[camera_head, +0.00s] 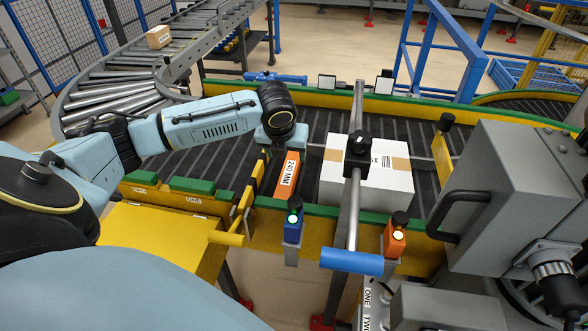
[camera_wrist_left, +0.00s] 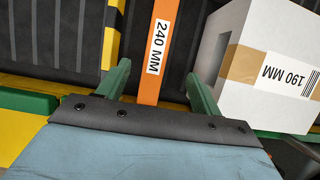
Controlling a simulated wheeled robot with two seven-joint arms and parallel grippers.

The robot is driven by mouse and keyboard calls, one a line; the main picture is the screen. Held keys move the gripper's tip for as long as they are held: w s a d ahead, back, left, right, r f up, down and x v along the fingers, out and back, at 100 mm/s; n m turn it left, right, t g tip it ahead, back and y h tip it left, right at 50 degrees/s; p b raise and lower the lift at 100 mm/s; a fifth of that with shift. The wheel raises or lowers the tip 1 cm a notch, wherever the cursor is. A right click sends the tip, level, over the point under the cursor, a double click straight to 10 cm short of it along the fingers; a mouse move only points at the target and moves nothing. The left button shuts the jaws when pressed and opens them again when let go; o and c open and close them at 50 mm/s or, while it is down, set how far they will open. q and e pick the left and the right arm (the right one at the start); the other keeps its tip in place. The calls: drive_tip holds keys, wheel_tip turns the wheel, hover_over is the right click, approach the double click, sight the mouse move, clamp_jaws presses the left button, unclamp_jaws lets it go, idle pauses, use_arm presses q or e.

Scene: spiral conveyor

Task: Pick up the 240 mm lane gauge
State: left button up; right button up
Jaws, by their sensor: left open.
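The 240 mm lane gauge is an orange bar with a white "240 MM" label. In the head view the gauge (camera_head: 287,178) is beside the white box, near the conveyor's front edge. My left gripper (camera_head: 279,146) is at the gauge's far end; its fingers are hard to make out there. In the left wrist view the left gripper (camera_wrist_left: 158,72) has its two green fingers spread, with the gauge (camera_wrist_left: 150,88) between them and gaps on both sides. The gauge's lower end is hidden behind the gripper body. My right gripper is not in view.
A white box (camera_head: 385,190) stands right of the gauge, close to the right finger, and its label reads 190 MM in the wrist view (camera_wrist_left: 270,75). A metal bar with a blue handle (camera_head: 352,262) crosses over the box. Blue (camera_head: 293,230) and orange (camera_head: 394,240) button posts stand in front.

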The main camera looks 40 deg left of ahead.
sight(288, 172)
use_arm(q)
drive_tip(key=x, duration=0.4)
drive_tip(key=b+x, duration=0.1)
drive_tip(key=x, duration=0.7)
drive_tip(key=shift+s+a+f, duration=0.1)
drive_tip(key=shift+s+f, duration=0.1)
drive_tip(key=shift+f, duration=0.15)
drive_tip(key=c, duration=1.1)
drive_tip(key=shift+r, duration=0.1)
